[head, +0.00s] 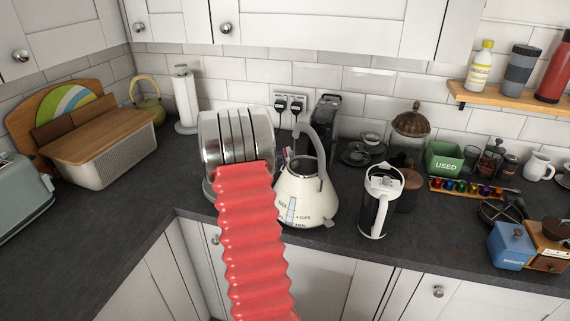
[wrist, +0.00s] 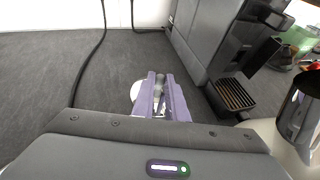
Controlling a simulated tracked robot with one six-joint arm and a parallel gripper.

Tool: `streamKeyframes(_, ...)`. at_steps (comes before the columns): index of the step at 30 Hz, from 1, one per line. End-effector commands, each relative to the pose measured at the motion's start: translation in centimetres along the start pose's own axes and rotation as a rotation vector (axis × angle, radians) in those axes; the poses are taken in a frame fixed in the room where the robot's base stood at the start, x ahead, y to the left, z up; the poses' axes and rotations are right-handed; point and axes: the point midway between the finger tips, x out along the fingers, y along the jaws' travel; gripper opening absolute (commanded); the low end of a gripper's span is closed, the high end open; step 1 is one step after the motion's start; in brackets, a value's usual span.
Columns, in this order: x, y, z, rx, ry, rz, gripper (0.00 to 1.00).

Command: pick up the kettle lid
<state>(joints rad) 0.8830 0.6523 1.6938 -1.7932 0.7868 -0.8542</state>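The cream kettle (head: 305,205) stands upright on the worktop in the head view, its top open and its grey handle arching above. Part of its rim and dark opening shows at the lower right of the wrist view (wrist: 297,112). A small pale, rounded piece, which looks like the kettle lid (wrist: 137,90), lies low on the worktop in the wrist view. The lavender fingers of my gripper (wrist: 160,90) cover most of it. A small grey part shows between the fingers; I cannot tell whether they press on it. My gripper is not clearly visible in the head view.
A black coffee machine (wrist: 210,40) stands close to the right of my gripper. A black cable (wrist: 92,62) runs along the worktop to the left, near the wall. In the head view, a silver toaster (head: 236,135) and a white-and-black jug (head: 381,200) flank the kettle.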

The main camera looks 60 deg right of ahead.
Motion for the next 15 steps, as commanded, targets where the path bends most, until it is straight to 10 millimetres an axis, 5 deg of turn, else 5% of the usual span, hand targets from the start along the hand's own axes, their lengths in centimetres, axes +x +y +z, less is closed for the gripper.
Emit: streamKeyframes(15, -0.02, 0.04, 0.01, 0.0, 0.0, 0.001, 0.0)
